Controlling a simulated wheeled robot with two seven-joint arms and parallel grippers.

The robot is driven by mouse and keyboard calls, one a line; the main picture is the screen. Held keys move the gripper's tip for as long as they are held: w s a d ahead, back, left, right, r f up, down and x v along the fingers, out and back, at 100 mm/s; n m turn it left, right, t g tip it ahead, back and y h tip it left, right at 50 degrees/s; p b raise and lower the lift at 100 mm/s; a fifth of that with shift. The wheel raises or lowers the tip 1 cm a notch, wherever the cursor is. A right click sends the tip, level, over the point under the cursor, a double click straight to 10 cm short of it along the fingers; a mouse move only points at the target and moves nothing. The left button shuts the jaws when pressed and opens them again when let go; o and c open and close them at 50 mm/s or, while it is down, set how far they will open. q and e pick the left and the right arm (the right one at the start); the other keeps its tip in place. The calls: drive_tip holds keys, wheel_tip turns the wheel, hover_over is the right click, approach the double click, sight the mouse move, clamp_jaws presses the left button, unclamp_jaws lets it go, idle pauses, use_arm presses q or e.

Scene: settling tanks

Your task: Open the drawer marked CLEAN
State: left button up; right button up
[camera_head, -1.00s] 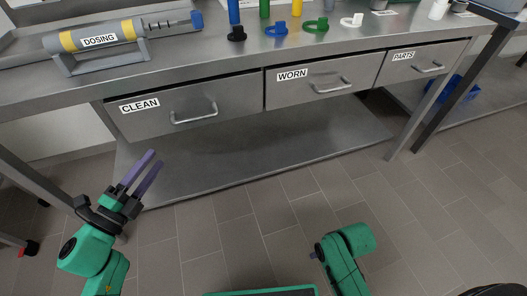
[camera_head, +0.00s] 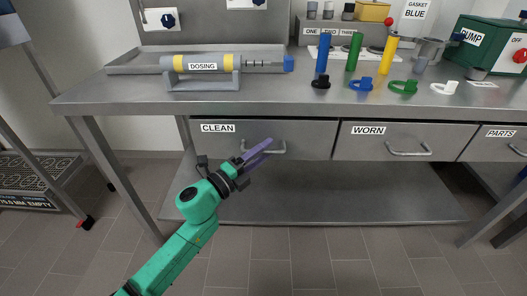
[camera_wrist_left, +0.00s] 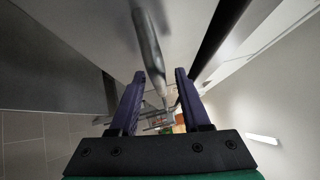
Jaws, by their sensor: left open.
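The drawer marked CLEAN (camera_head: 315,142) is the left one of the row under the bench and sits shut. Its bar handle (camera_head: 281,149) is partly hidden behind my left gripper's fingers. My left gripper (camera_head: 269,147) is open, with its purple fingertips at the handle in the head view. In the left wrist view, the handle (camera_wrist_left: 149,50) runs lengthwise into the gap between the two open fingers (camera_wrist_left: 160,78). I cannot tell whether a finger touches it. My right gripper is not in view.
The WORN drawer (camera_head: 372,148) and the PARTS drawer (camera_head: 490,147) are to the right. The bench top (camera_head: 130,95) overhangs them and carries the dosing syringe (camera_head: 205,63) and coloured tools. A lower shelf (camera_head: 340,200) lies beneath. A bench leg (camera_head: 115,175) stands left of my arm.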

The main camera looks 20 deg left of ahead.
use_arm(q)
clamp_jaws()
idle(1.4)
